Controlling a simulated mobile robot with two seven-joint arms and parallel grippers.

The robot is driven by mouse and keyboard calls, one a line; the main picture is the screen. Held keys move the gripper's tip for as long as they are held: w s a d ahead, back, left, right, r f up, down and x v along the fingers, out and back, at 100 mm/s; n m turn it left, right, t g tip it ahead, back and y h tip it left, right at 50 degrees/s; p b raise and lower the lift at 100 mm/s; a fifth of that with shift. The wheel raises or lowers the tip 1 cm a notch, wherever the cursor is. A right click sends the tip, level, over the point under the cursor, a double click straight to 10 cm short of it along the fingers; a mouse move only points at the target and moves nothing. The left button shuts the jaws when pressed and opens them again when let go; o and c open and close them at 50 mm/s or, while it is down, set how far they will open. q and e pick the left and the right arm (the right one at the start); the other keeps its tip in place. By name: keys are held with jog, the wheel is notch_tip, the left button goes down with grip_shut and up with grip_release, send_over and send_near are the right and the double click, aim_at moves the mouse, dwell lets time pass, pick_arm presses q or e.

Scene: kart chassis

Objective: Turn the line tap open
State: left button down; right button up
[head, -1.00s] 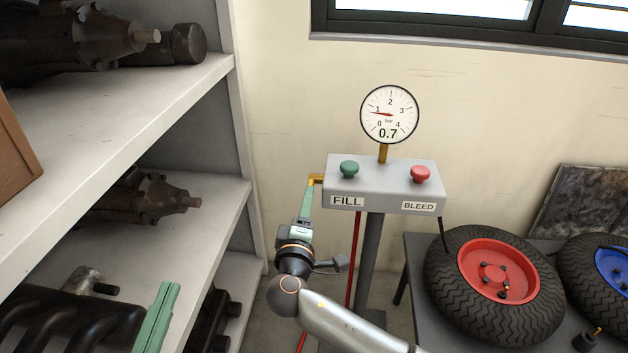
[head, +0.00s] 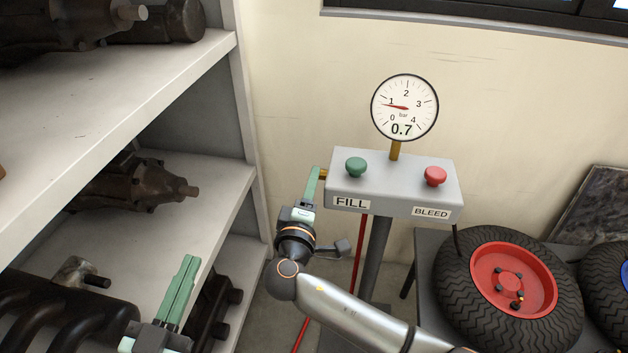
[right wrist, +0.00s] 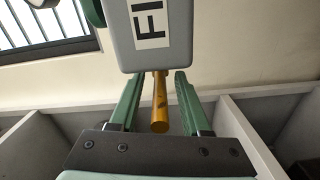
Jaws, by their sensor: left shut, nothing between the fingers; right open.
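A grey control box (head: 392,183) on a post has a brass-yellow piece (head: 323,175), which looks like the line tap, at its left side. My right gripper (head: 314,182) is at this piece and hides most of it in the head view. In the right wrist view the yellow bar (right wrist: 160,101) sticks out from the box (right wrist: 150,58) between the open green fingers of my right gripper (right wrist: 157,90). Gaps show on both sides of the bar. My left gripper (head: 188,275) is shut and empty, at the lower left in front of the shelves.
The box carries a green FILL knob (head: 356,166), a red BLEED knob (head: 435,175) and a gauge (head: 404,107) reading 0.7. A grey shelf (head: 215,190) with metal parts stands left. A red-rimmed wheel (head: 512,285) lies right on a bench.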

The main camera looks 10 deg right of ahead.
jog(key=c, duration=0.7)
grip_shut()
jog(key=shift+d+r, duration=0.1)
dwell(0.7)
